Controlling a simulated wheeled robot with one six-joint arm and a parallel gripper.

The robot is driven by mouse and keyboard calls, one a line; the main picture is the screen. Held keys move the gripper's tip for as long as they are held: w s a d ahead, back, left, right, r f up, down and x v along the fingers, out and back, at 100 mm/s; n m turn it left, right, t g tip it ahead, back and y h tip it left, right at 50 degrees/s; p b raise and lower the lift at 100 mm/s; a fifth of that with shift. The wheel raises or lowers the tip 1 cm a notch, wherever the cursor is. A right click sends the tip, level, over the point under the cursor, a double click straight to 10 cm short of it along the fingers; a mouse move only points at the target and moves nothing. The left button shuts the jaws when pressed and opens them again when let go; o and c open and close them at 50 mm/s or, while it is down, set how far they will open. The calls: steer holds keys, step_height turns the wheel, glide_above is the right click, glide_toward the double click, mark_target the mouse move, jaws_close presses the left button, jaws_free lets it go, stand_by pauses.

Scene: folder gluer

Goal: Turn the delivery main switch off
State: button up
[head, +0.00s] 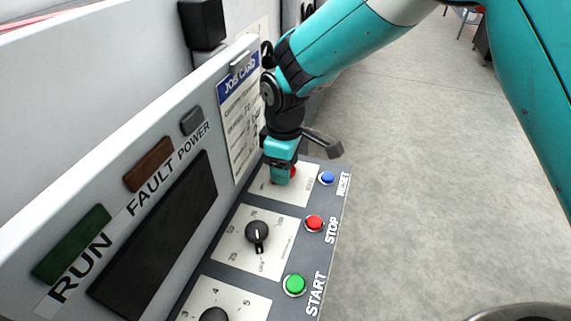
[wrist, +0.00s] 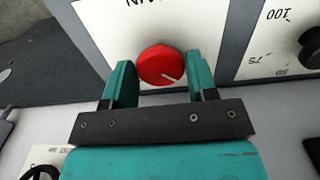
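The pointer slants to the lower right in that view. My gripper (wrist: 160,78) is open, with one teal finger on each side of the knob; I cannot tell whether either touches it. In the head view my gripper (head: 281,178) is down at the far end of the panel, and only a bit of the red knob (head: 294,172) shows beside it.
On the panel are a blue RESET button (head: 327,178), a red STOP button (head: 314,223), a green START button (head: 294,284) and a black selector knob (head: 257,235). The upright display face (head: 160,240) and job card (head: 240,115) stand close left of my arm. Open floor lies right.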

steer(key=o, duration=0.3)
step_height(320, 180, up, 18)
steer(key=b, duration=0.2)
steer(key=shift+f+b, duration=0.25)
steer(key=shift+b, duration=0.15)
steer(key=s+d+f+m+y, duration=0.1)
steer(key=s+d+m, duration=0.1)
steer(key=s+d, duration=0.2)
steer(key=s+d+f+m+y, duration=0.1)
steer(key=s+d, duration=0.4)
steer(key=s, duration=0.6)
steer(key=s+d+f+m+y, duration=0.1)
steer(key=s+d+m+y, duration=0.1)
steer(key=s+d+m, duration=0.2)
steer(key=s, duration=0.3)
steer(key=shift+s+d, duration=0.2)
steer(key=shift+d, duration=0.15)
